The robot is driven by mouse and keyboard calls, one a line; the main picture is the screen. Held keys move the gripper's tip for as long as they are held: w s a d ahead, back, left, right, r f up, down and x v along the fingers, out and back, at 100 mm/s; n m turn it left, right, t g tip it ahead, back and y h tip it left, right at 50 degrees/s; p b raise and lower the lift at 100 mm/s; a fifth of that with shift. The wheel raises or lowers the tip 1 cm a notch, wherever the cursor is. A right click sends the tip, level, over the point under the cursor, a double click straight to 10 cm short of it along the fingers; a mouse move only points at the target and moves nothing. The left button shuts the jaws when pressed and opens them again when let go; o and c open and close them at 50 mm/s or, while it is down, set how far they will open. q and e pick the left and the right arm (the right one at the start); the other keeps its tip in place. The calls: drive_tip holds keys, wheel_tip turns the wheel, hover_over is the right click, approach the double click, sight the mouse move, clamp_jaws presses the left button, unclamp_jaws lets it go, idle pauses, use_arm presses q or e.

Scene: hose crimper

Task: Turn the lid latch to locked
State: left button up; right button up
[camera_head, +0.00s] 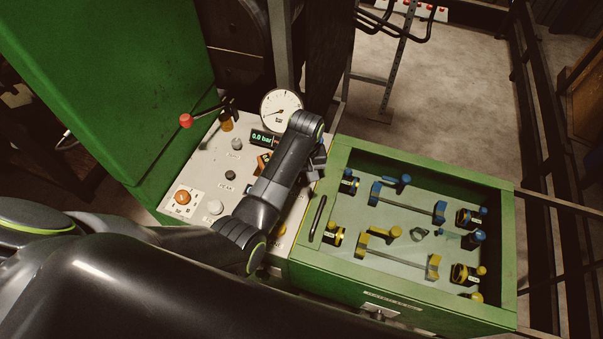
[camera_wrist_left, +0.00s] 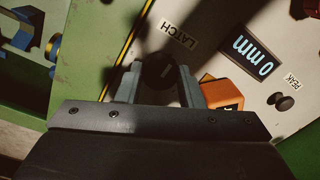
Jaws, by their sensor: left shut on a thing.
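The lid latch is a round black knob (camera_wrist_left: 157,68) on the pale control panel, just below a "LATCH" label (camera_wrist_left: 179,34) in the left wrist view. My left gripper (camera_wrist_left: 158,82) has one finger on each side of the knob and is shut on it. A small pale mark shows on the knob, but shadow makes its setting hard to read. In the head view my left gripper (camera_head: 314,168) is over the panel's right edge, and it hides the knob there. My right gripper is not in view.
A green box (camera_head: 503,245) with blue and yellow tooling stands right of the panel, a black handle (camera_head: 318,218) at its left side. The panel carries a gauge (camera_head: 282,108), a red-knobbed lever (camera_head: 186,120) and an orange button (camera_head: 183,197). An orange switch (camera_wrist_left: 222,94) sits close beside my fingers.

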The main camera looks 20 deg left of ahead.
use_arm(q)
drive_tip(key=shift+m, duration=0.5)
drive_tip(key=m, duration=0.3)
drive_tip(key=shift+m, duration=0.4)
drive_tip(key=m, duration=0.4)
drive_tip(key=shift+m, duration=0.3)
drive_tip(key=m, duration=0.4)
drive_tip(key=shift+a+t, duration=0.1)
drive_tip(key=shift+t, duration=0.2)
drive_tip(key=shift+m, duration=2.2)
drive_tip(key=o, duration=1)
drive_tip(key=shift+r, duration=0.1)
